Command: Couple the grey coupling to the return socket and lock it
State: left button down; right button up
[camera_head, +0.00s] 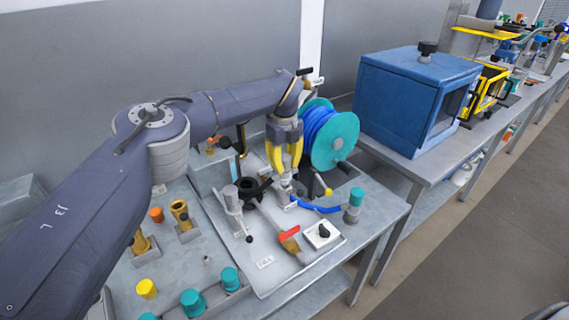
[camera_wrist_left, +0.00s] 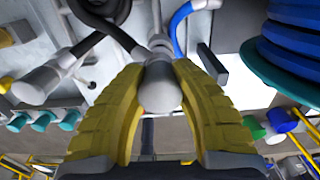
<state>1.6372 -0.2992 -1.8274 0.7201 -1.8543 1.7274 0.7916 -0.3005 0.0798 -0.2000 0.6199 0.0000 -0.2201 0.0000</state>
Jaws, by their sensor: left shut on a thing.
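My left gripper (camera_head: 284,172) has yellow fingers and points down over the panel (camera_head: 255,285) on the bench. It is shut on a pale grey rounded piece, which looks like the grey coupling (camera_wrist_left: 160,85); it sits between both fingers in the left wrist view. A metal collar (camera_wrist_left: 160,44) shows just beyond it, and a black hose (camera_wrist_left: 120,36) runs up to this spot. I cannot tell whether the coupling is seated or locked, nor which fitting is the return socket; the fingers hide much of it. My right gripper is not in view.
A grey cylindrical fitting (camera_head: 231,197) stands close left of the gripper. A blue hose reel with teal flanges (camera_head: 339,142) stands close on the right. A red-handled valve (camera_head: 289,234), a knob box (camera_head: 322,235) and a teal-capped fitting (camera_head: 354,198) stand in front.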

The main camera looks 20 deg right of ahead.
pick_arm(q)
jog(key=shift+f, duration=0.25)
jog(key=shift+f, duration=0.85)
jog(key=shift+f, duration=0.35)
dwell(0.7)
jog(key=c, duration=0.9)
grip_release()
jog(key=shift+r, duration=5)
